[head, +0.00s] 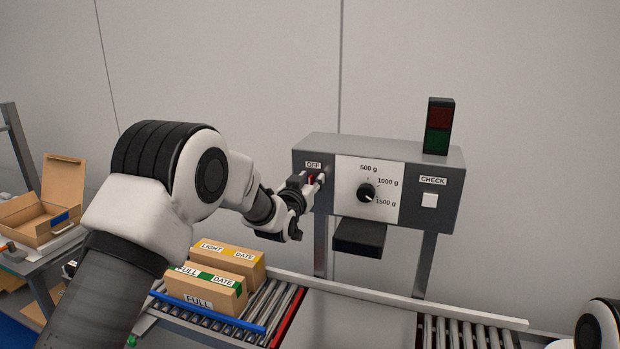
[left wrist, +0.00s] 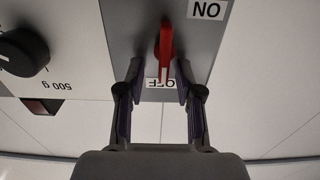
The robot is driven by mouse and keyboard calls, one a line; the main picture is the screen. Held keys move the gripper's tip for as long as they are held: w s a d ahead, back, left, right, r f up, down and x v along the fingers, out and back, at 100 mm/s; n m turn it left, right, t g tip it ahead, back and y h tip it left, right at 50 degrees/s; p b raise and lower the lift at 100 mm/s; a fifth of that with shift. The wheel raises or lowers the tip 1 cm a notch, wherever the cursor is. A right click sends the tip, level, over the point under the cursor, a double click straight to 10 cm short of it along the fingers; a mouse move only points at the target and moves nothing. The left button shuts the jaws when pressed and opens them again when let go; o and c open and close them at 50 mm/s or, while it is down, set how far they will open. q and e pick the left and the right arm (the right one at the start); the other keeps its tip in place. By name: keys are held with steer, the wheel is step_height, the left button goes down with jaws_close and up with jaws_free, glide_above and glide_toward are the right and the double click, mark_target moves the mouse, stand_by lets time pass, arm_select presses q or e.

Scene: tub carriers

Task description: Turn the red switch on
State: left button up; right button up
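The red switch (left wrist: 166,50) is a narrow red lever on the grey control panel (left wrist: 125,20). In the left wrist view, which shows the panel upside down, its tip points at the OFF label (left wrist: 158,83), and the ON label (left wrist: 207,9) is off to one side. My left gripper (left wrist: 157,78) is open, with one finger on each side of the lever's tip and gaps visible. In the head view my left gripper (head: 316,182) is at the panel's left end below the OFF label (head: 313,164), mostly covering the switch. My right gripper is out of view.
The panel carries a black dial (head: 366,193), a white CHECK button (head: 429,200) and an unlit signal lamp (head: 438,126). A black ledge (head: 359,237) juts out below. Labelled cartons (head: 205,290) stand on the roller conveyor (head: 262,305) under my left arm. An open box (head: 40,215) is at left.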

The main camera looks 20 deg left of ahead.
arm_select(q)
steer(key=shift+d, duration=0.1)
steer(key=shift+c, duration=1)
jaws_close()
steer(key=shift+a+f, duration=0.1)
steer(key=shift+a, duration=0.25)
steer(key=shift+d, duration=0.1)
